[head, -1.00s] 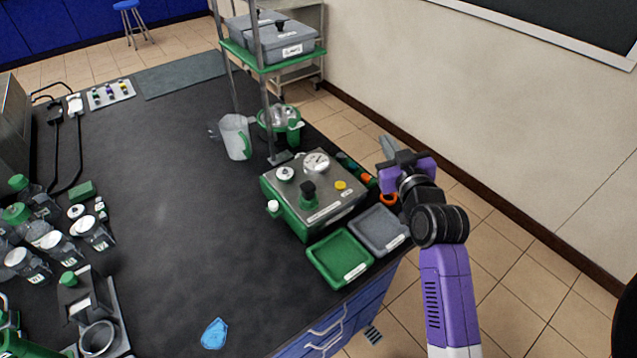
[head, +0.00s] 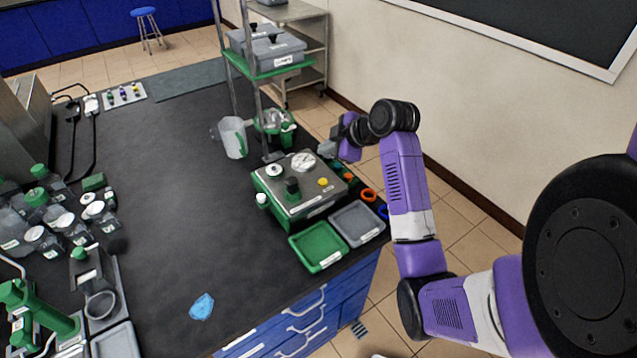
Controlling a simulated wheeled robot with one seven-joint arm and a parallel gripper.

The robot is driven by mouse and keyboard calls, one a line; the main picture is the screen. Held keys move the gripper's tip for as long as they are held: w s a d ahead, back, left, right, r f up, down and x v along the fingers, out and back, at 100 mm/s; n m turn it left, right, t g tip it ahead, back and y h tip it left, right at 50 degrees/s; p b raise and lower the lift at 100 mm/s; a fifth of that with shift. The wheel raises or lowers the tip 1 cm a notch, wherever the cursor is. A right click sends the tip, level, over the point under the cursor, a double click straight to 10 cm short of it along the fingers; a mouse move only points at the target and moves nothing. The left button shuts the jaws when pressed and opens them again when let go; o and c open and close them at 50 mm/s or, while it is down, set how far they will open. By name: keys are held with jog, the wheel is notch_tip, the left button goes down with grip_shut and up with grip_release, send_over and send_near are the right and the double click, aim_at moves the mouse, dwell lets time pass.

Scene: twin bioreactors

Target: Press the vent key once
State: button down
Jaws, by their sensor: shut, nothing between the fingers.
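A green and steel box (head: 313,206) stands on the dark bench. Its top carries a round dial gauge (head: 303,161), a white round knob (head: 274,171), a black knob on a green base (head: 292,189) and a yellow button (head: 323,182). A white knob (head: 262,199) sticks out at its left side. No label that I can read says which part is the vent key. My gripper (head: 328,149) is shut and empty, its grey fingers beyond the box's right back corner, to the right of the gauge. I cannot tell its height above the box.
A green tray (head: 296,246) and a grey tray (head: 378,232) lie in front of the box. Orange (head: 369,195) and blue rings lie at its right. A metal rack post, a white jug (head: 233,138) and a steel-lidded pot stand behind.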

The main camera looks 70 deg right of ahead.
aim_at(326, 183)
dwell(0.4)
notch_tip(326, 183, down, 9)
jog(key=b, duration=0.6)
jog(key=shift+d+r+b, duration=0.1)
jog(key=shift+b, duration=0.3)
dwell(1.6)
jog(key=shift+f, duration=0.4)
jog(key=shift+f+b, duration=0.45)
jog(key=shift+b, duration=0.1)
dwell(0.6)
jog(key=shift+r, duration=0.1)
jog(key=shift+r+p, duration=0.75)
jog(key=shift+r+p, duration=1.95)
jog(key=shift+r, duration=0.55)
